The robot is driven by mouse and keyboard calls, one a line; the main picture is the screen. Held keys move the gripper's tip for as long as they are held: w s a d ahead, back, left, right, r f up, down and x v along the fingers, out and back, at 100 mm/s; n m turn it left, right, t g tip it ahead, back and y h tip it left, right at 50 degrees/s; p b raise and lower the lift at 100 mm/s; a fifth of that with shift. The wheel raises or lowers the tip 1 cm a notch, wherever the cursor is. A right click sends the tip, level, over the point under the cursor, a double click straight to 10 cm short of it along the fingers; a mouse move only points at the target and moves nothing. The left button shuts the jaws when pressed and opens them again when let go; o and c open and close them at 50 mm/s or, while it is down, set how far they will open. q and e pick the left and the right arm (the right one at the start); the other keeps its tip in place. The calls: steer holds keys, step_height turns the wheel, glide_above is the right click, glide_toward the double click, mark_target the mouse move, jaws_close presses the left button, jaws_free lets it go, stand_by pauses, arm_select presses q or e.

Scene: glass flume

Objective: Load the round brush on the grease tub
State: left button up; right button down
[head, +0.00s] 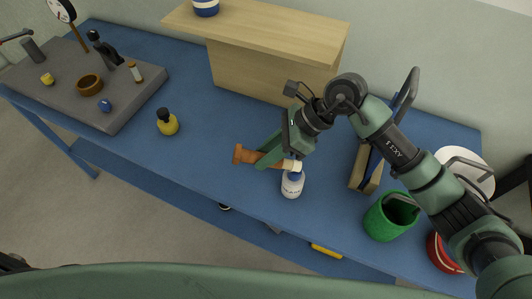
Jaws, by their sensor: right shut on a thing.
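My right gripper (270,152) is shut on a brush (247,154) with a brown handle and a pale tip at its right end. The brush lies nearly level across the fingers, its handle pointing left. Its pale tip is over or beside the top of a small white tub (292,187) with a blue top and dark lettering, which I take as the grease tub. I cannot tell whether the tip touches it. The tub stands upright on the blue bench near its front edge. My left gripper is not in view.
A wooden riser (270,70) stands behind, with a blue-and-white jar (206,8) on it. A yellow bottle (167,123) stands to the left. A green container (390,217) and a wooden block (366,168) are to the right. A grey slab (130,108) holds several small items.

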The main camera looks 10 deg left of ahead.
steer(key=shift+r+p, duration=1.45)
steer(key=shift+r, duration=2.2)
